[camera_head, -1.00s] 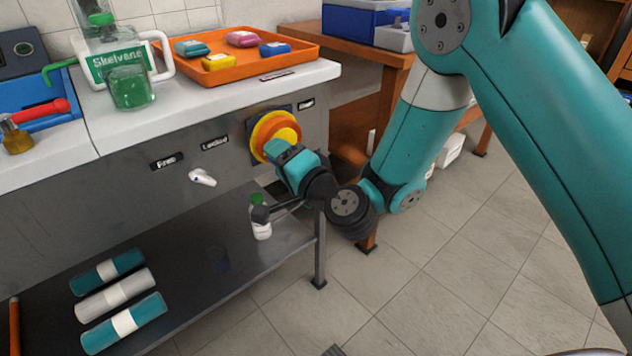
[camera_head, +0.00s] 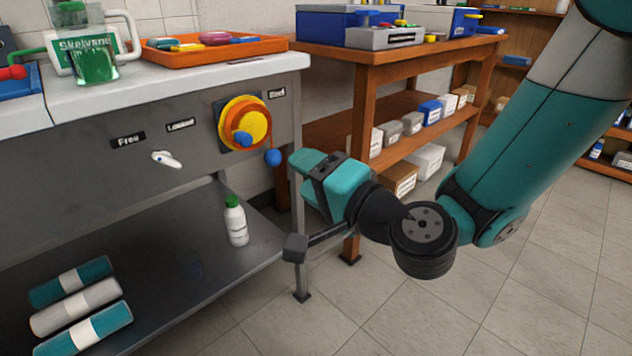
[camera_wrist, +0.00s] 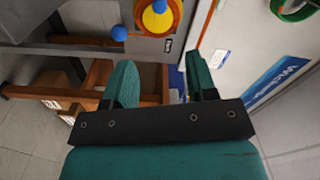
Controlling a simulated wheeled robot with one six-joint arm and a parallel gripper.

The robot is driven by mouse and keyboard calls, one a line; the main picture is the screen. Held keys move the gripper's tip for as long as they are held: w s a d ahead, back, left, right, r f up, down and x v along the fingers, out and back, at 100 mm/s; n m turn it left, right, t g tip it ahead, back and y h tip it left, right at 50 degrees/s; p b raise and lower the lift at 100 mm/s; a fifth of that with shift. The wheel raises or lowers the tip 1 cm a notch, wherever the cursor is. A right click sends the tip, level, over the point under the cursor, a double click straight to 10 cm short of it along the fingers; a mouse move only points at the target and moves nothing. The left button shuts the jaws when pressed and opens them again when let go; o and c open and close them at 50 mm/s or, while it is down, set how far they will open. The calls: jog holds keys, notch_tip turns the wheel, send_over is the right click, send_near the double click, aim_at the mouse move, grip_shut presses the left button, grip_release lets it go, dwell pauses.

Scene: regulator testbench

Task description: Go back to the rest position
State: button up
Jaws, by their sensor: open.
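My gripper (camera_head: 298,176) is held in the air right of the bench front, away from the orange and yellow round regulator (camera_head: 244,123). Its two teal fingers also show in the wrist view (camera_wrist: 163,82), spread apart with nothing between them. The regulator is on the bench's front panel, with blue ball ends at its middle and lower right. In the wrist view the regulator (camera_wrist: 160,18) is at the top, beyond the fingertips. A small white lever (camera_head: 167,159) sits on the panel below the "Free" and "Locked" labels.
A white bottle with a green cap (camera_head: 236,222) stands on the lower shelf (camera_head: 170,275), near several rolls (camera_head: 75,305). An orange tray (camera_head: 205,52) and a green-labelled jug (camera_head: 90,50) are on the bench top. A wooden table (camera_head: 375,60) stands behind my arm. Floor at right is clear.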

jog(key=s+r+n+g, duration=0.2)
jog(key=s+n+g, duration=0.5)
jog(key=n, duration=0.2)
jog(key=s+d+f+n+g+h, duration=0.1)
jog(key=s+d+n+g+h, duration=0.2)
jog(key=s+d, duration=0.45)
jog(key=s+d+f+n+g+h, duration=0.1)
jog(key=s+d+f+g+h, duration=0.15)
jog(key=s+d+h, duration=0.55)
jog(key=w+r+y+p, duration=0.1)
jog(key=r+p, duration=1.7)
jog(key=w+d+r+y+p, duration=0.1)
jog(key=w+r+p, duration=0.1)
jog(key=r+p, duration=1.6)
jog(key=shift+w+r, duration=0.3)
jog(key=shift+r, duration=0.1)
jog(key=shift+d, duration=0.1)
